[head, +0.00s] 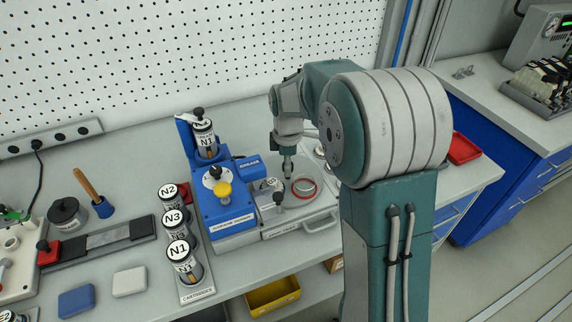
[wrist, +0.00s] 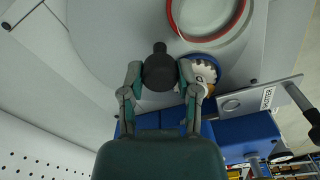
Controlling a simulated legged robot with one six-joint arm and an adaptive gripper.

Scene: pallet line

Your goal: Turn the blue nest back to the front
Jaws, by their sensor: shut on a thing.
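My gripper (head: 288,172) points down over the round grey turntable (wrist: 110,45). In the wrist view my gripper (wrist: 160,84) is shut on a dark round knob (wrist: 160,70) that stands at the turntable. The blue nest (wrist: 211,60) shows as a blue ring beside the knob, on its right, holding a whitish ribbed piece (wrist: 203,73). It lies close to the blue machine's side. The red nest (wrist: 172,18) is a red ring above it in the wrist view and also shows in the head view (head: 304,194), right of my gripper. The blue nest is hard to make out in the head view.
The blue machine (head: 218,205) stands left of the turntable, with a yellow knob (head: 223,188) on it. Labelled cartridges (head: 178,249) stand further left. A pegboard (head: 200,60) rises behind.

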